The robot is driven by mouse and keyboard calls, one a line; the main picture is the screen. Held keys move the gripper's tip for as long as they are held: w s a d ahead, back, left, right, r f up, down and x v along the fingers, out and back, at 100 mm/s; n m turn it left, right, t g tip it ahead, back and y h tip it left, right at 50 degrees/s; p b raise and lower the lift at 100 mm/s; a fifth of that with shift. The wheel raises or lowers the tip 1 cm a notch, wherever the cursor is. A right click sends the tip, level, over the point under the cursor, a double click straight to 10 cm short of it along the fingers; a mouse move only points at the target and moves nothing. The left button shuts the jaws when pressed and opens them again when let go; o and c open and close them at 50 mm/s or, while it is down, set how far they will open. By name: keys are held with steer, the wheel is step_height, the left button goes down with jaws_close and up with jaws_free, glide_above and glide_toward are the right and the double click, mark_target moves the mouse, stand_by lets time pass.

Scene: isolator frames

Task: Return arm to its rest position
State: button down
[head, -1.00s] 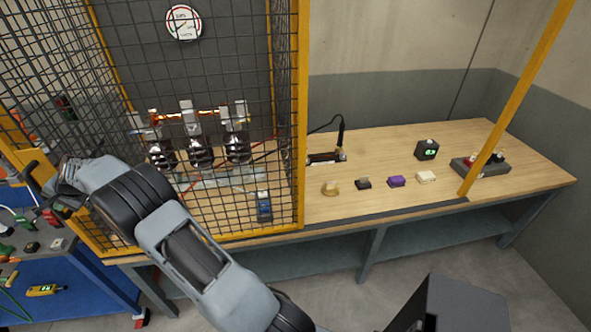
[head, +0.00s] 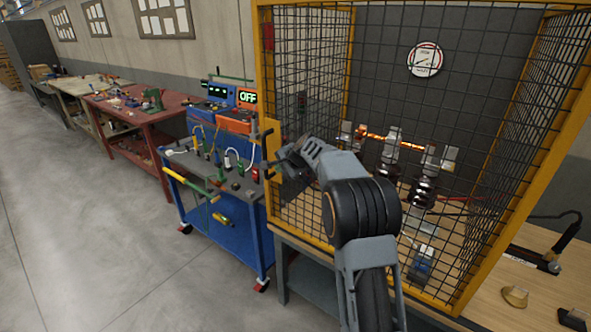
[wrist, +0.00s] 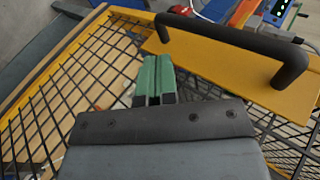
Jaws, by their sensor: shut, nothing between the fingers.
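My arm reaches up from the bottom of the head view, in front of the yellow-framed mesh cage (head: 262,110). My gripper (head: 281,168) is at the cage's left front edge, small and partly hard to make out there. In the wrist view my gripper (wrist: 153,72) has its green fingers together with nothing between them. A black bar handle (wrist: 240,42) on a yellow plate (wrist: 210,65) is just beyond and to the right of the fingers, which look apart from it. Black mesh lies behind the fingers.
A blue tool cart (head: 225,235) with small tools stands left of the cage. Red and wooden workbenches (head: 135,100) run along the wall. The floor (head: 100,250) at left is clear.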

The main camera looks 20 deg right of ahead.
steer(key=d+b+v, duration=0.1)
steer(key=v, duration=0.6)
steer(key=s+f+n+g+h, duration=0.1)
steer(key=s+f+n+g, duration=0.25)
steer(key=s+f, duration=0.35)
steer(key=s+a+n+h, duration=0.1)
steer(key=s+a+n, duration=0.2)
steer(key=s, duration=1)
steer(key=s+a+f+n+g+h, duration=0.1)
steer(key=s+n, duration=0.5)
steer(key=s, duration=0.8)
steer(key=a+h, duration=0.1)
steer(key=a, duration=0.1)
steer(key=shift+s+a+f, duration=0.2)
steer(key=shift+s+a, duration=0.1)
steer(key=shift+n, duration=0.25)
